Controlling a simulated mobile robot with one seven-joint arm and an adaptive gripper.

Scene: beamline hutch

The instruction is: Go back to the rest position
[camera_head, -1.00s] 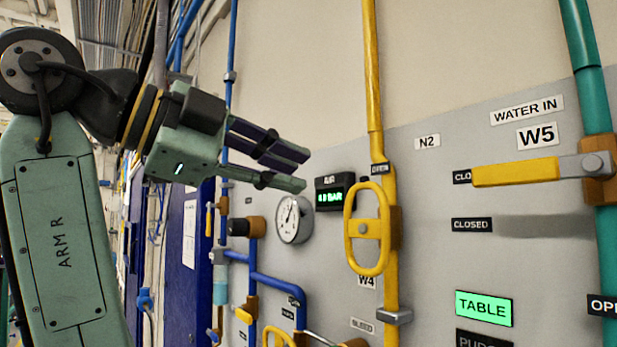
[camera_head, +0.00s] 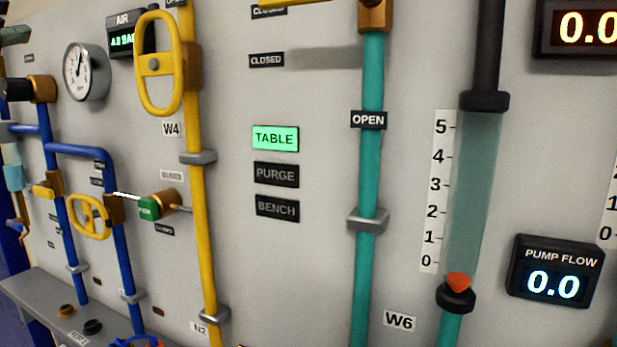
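The rest of my gripper and my arm are outside the picture.
The panel holds a yellow pipe with an oval yellow handle (camera_head: 154,64), blue pipes (camera_head: 125,255), a teal pipe (camera_head: 368,165) and a flow tube (camera_head: 473,190). The TABLE sign (camera_head: 275,138) is lit green. The pump flow display (camera_head: 554,272) reads 0.0. A grey ledge (camera_head: 40,290) juts out lower left.

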